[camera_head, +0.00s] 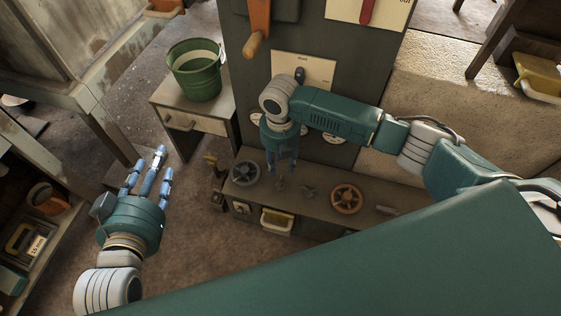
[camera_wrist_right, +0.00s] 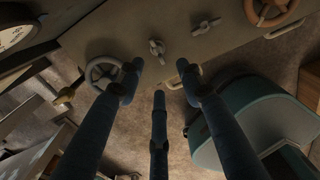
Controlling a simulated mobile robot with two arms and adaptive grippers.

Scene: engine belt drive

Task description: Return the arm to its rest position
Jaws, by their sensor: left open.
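My right arm reaches in from the right in the head view. Its gripper (camera_head: 281,172) hangs with its fingers pointing down over a low control console (camera_head: 325,215). In the right wrist view, the three fingers of this gripper (camera_wrist_right: 160,72) are spread apart with nothing between them. My left gripper (camera_head: 153,166) is at the lower left of the head view, over the floor. Its three fingers are spread and empty.
The console carries a grey handwheel (camera_head: 245,173), a brown handwheel (camera_head: 346,198) and small knobs (camera_head: 308,192). Behind my right arm stands a tall dark cabinet (camera_head: 240,95). A green bucket (camera_head: 197,82) sits on a small table (camera_head: 165,97). Shelves (camera_head: 40,165) stand at the left.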

